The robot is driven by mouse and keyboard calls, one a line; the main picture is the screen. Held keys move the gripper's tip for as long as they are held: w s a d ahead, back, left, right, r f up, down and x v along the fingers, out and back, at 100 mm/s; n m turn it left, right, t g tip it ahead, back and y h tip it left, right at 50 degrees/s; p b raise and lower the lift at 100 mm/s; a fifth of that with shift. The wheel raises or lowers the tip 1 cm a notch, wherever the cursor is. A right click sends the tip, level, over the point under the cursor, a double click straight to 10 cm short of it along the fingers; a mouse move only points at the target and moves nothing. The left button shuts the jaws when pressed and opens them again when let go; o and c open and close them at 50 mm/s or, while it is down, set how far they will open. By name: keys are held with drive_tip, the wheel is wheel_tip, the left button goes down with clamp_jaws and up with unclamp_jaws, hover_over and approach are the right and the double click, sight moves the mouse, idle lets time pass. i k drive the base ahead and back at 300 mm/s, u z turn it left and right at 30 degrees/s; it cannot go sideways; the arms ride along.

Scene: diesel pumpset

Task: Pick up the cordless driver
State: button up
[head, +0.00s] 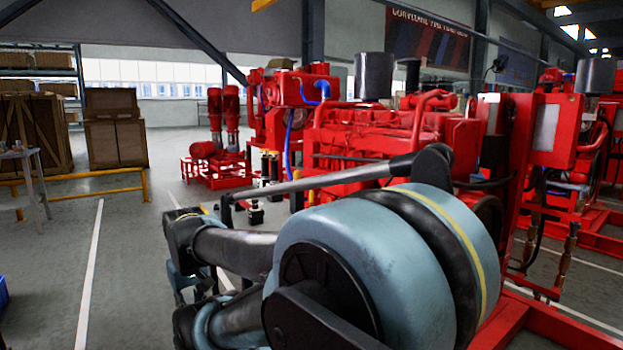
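I cannot make out a cordless driver in the head view. The left edge cuts off a grey metal table (22,203). A few small items (12,149) lie on its top, too small and blurred to tell apart. My own arm fills the lower middle of the view, with its large grey-blue joint closest to the camera. The links run left from that joint, and my gripper's fingers cannot be seen.
Red diesel pumpsets (400,130) stand across the middle and right. Wooden crates (115,130) stand at the back left behind a low yellow rail (100,172). A blue object (3,293) shows at the lower left edge. Grey floor (130,240) is open left of my arm.

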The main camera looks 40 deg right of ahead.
sight(274, 154)
drive_tip(key=z, duration=1)
drive_tip(key=k, duration=1)
drive_tip(key=u, duration=1.3)
drive_tip(key=i, duration=2.35)
drive_tip(key=z, duration=0.05)
